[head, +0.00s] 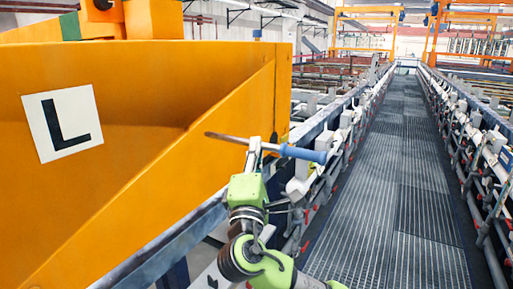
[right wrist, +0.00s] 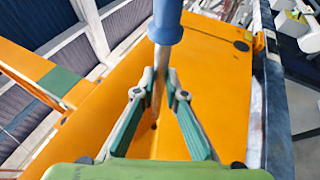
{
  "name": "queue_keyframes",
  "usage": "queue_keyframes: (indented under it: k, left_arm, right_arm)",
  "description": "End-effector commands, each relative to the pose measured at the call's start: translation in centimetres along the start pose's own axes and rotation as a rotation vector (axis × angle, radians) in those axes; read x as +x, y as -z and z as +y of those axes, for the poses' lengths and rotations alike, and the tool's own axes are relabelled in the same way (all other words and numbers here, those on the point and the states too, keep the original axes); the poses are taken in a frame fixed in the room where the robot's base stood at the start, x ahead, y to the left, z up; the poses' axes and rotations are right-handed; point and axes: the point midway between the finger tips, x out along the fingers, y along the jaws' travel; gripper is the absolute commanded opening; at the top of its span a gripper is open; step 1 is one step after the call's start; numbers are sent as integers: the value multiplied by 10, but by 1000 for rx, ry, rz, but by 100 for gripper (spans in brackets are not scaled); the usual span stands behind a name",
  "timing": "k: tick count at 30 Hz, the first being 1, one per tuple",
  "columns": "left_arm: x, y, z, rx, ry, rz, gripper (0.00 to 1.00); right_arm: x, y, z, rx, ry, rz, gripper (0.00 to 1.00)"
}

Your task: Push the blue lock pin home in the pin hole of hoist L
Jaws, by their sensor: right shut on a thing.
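Hoist L (head: 130,125) is the large orange frame at the left of the head view, with a black L on a white plate (head: 63,122). My right gripper (head: 255,146) is shut on the metal shaft of the blue lock pin (head: 303,153). The pin lies nearly level, its blue handle to the right and its thin tip to the left, in front of the orange panel. In the right wrist view the blue handle (right wrist: 166,22) is at the top and the shaft passes between the green fingers (right wrist: 158,90). I cannot make out the pin hole for certain. My left gripper is not in view.
A grated walkway (head: 390,180) runs away on the right, free of objects. A railing with grey and white fittings (head: 330,145) stands between it and the hoist. A dark round fitting (right wrist: 241,46) sits near the panel's edge in the right wrist view.

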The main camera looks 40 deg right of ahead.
Motion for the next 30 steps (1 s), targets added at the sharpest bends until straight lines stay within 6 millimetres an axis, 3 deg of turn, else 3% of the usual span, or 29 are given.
queue_keyframes:
  k: [14, 30]
  left_arm:
    - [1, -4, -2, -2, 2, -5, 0]
    - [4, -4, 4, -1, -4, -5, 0]
  right_arm:
    - [-1, 0, 1, -3, -5, -7, 0]
    - [17, 41, 2, -2, -6, -7, 0]
